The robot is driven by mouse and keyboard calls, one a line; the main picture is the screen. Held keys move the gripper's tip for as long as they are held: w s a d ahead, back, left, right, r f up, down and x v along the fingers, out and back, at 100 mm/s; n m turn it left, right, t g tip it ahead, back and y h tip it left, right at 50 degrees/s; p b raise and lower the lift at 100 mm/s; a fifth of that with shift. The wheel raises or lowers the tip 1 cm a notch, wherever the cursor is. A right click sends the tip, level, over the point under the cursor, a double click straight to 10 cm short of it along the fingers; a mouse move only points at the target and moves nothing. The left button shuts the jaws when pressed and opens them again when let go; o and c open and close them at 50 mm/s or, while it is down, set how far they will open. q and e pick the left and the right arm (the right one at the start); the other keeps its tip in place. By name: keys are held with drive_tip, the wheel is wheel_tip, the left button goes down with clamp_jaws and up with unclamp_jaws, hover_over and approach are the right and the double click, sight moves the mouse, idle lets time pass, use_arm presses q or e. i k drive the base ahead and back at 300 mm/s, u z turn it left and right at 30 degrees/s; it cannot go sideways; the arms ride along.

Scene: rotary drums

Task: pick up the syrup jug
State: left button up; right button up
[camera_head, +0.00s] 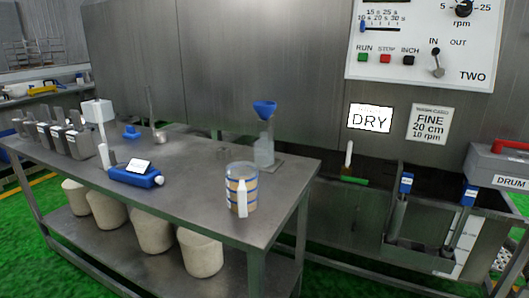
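A clear round jug (233,177) with blue bands, amber-brown contents and what looks like a white upright handle on its front stands on the steel table (190,197) near its right front part. I take it to be the syrup jug; no label on it is readable. It stands upright and nothing touches it from above. Neither of my grippers shows in this view.
Behind the jug stands a clear bottle with a blue funnel (264,108). A blue device (136,177) with a white card lies to the left, by metal bins (68,135). Pale tubs (152,230) stand on the shelf below. A control panel (425,40) hangs at right.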

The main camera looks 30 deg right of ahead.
sight(243, 192)
drive_tip(key=u, duration=0.55)
drive_tip(key=k, duration=0.65)
drive_tip(key=u, duration=0.75)
drive_tip(key=i, duration=1.2)
drive_tip(key=z, duration=1.1)
drive_tip(key=i, duration=0.85)
drive_tip(key=z, duration=0.85)
